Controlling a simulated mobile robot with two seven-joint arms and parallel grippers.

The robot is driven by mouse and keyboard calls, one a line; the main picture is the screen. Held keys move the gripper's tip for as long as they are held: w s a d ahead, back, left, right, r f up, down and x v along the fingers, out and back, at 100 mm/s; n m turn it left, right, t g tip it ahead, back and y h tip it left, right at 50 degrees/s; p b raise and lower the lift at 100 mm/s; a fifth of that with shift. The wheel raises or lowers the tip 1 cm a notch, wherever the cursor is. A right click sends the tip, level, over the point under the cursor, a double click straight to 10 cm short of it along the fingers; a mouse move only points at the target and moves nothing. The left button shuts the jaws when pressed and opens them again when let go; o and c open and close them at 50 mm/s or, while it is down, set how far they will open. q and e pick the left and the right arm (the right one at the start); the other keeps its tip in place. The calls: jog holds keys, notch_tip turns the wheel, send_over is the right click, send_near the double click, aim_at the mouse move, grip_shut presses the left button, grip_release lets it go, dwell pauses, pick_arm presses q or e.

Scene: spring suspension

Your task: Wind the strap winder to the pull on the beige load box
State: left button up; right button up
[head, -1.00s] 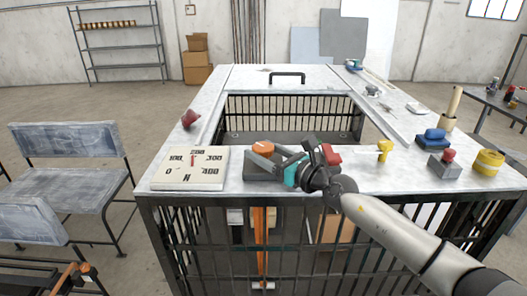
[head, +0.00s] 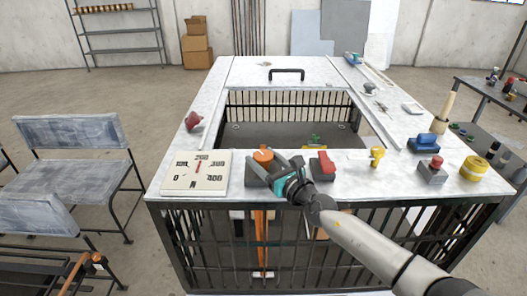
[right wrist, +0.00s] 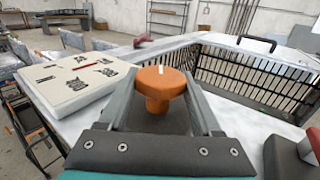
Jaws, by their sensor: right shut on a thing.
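The strap winder is an orange knob (head: 263,155) on a dark grey block (head: 256,173) at the front of the table. My right gripper (head: 270,160) is shut on the knob from the right. In the right wrist view the knob (right wrist: 160,82) sits between the two grey fingers, with a white mark on its top. An orange strap (head: 262,235) hangs below the table edge. The beige load box (head: 178,182), left of the winder, has a scale from 0 to 400 N. Its small red pointer (head: 198,165) stands near 200; the exact value is hard to read. My left gripper is not in view.
A red switch on a dark block (head: 322,166) stands close right of my gripper. A yellow knob (head: 376,155), a red button block (head: 432,170) and a yellow tape roll (head: 474,168) stand farther right. A barred opening lies behind the winder.

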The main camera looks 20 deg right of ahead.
dwell(0.3)
jog(key=o, duration=1.4)
jog(key=shift+s+d, duration=0.1)
jog(key=shift+s, duration=0.25)
jog(key=shift+b+v, duration=0.35)
jog(key=shift+v, duration=6.9)
jog(key=shift+r, duration=0.1)
